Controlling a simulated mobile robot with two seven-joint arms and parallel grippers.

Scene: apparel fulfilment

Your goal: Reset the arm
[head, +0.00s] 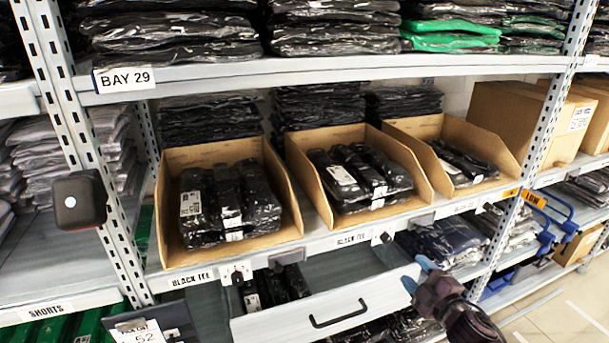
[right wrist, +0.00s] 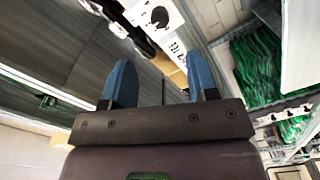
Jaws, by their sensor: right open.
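My right gripper (head: 416,273) is at the lower right of the head view, in front of the lower shelf beside the pulled-out drawer. Its blue fingers stand apart with nothing between them, as the right wrist view (right wrist: 161,82) also shows. My dark right arm comes in from the bottom right. My left gripper is not in view.
Three cardboard bins, left (head: 278,230), middle (head: 312,208) and right (head: 506,163), hold black packets on the shelf. A white drawer (head: 290,326) stands out below. A black box-shaped device (head: 79,200) is by the left post. Aisle floor (head: 575,315) shows at lower right.

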